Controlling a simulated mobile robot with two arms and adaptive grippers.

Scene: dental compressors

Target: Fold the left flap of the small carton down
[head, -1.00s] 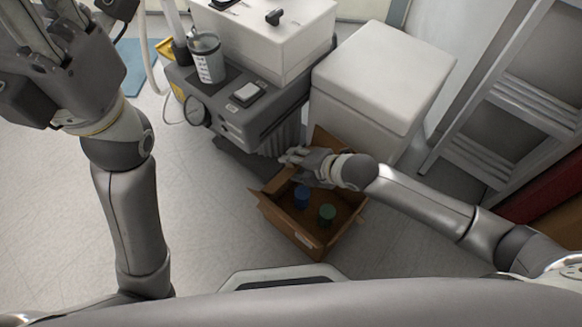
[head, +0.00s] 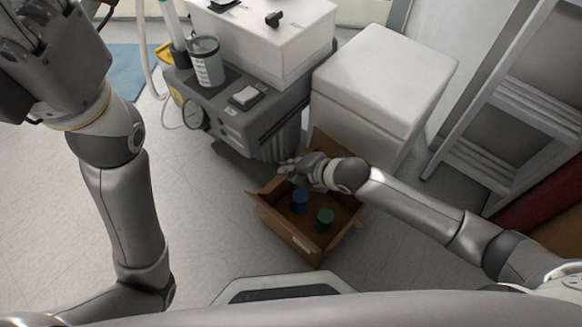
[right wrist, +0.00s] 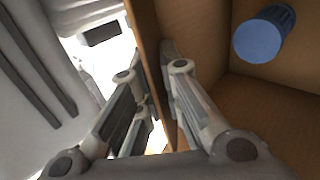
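The small brown carton (head: 290,237) stands open on the floor, with a blue item (head: 300,200) and a green item (head: 325,219) inside. Its left flap (head: 253,203) sticks outward along the left side. Its back flap (head: 321,143) stands up. My right gripper (head: 287,170) is at the carton's far left corner. In the right wrist view, its open fingers (right wrist: 153,60) straddle an upright cardboard panel (right wrist: 148,40), one finger on each side. Whether they touch it is unclear. The blue item (right wrist: 262,36) shows inside. My left gripper (head: 35,45) is raised at upper left, its fingertips cut off.
A grey compressor unit (head: 235,125) stands just behind and left of the carton. A white box (head: 375,80) stands behind it, and a ladder (head: 510,120) leans at the right. The floor left of the carton is clear.

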